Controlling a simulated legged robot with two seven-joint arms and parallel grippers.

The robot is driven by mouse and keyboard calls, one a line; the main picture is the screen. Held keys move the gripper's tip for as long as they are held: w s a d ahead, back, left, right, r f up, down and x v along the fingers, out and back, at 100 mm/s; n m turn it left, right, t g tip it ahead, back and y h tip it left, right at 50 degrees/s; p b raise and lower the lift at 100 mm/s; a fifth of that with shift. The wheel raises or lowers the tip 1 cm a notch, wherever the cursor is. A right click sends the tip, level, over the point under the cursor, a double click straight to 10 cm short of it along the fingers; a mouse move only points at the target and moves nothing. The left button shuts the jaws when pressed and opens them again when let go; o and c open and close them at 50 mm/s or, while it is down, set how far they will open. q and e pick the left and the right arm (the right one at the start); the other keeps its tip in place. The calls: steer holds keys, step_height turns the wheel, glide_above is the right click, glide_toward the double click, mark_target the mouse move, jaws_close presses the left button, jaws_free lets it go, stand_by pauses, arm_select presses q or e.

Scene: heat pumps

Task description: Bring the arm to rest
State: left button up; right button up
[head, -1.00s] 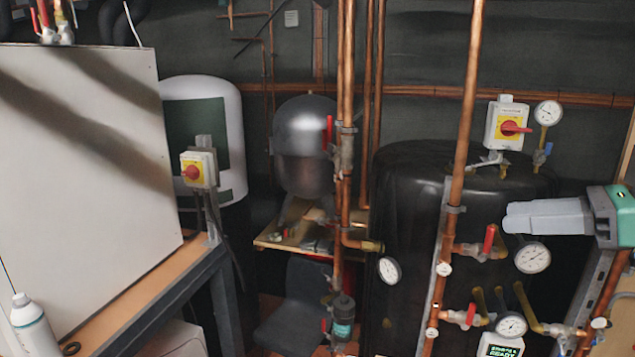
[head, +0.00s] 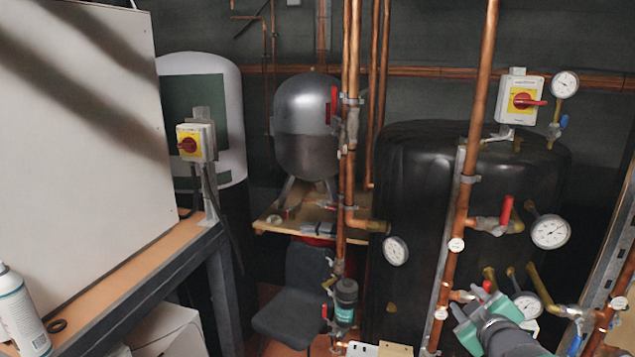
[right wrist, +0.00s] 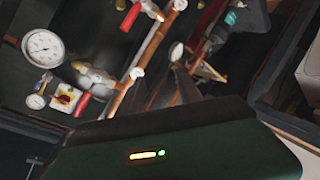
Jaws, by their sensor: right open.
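My right gripper (head: 487,318) is low at the right of the head view, its green body in front of the lower pipe valves. My right arm comes in from the bottom edge. My left gripper is not in view.
Copper pipes (head: 470,150), a red lever valve (head: 505,212) and a round gauge (head: 549,232) stand close to my right gripper. A black tank (head: 415,180) is behind. At left are a workbench (head: 150,265), a white panel (head: 80,150) and a spray bottle (head: 20,315).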

steer(key=s+a+f+m+g+y+b, duration=0.1)
steer(key=s+a+f+m+g, duration=0.3)
steer(key=s+f, duration=0.9)
steer(key=s+a+f+m+g+b, duration=0.1)
steer(key=s+a+f+m+g, duration=0.3)
steer(key=s+f, duration=1)
steer(key=a+g, duration=0.3)
steer(key=shift+f+y+b, duration=0.2)
steer(key=shift+y+b, duration=0.2)
steer(key=shift+d, duration=0.3)
steer(key=shift+a, duration=0.25)
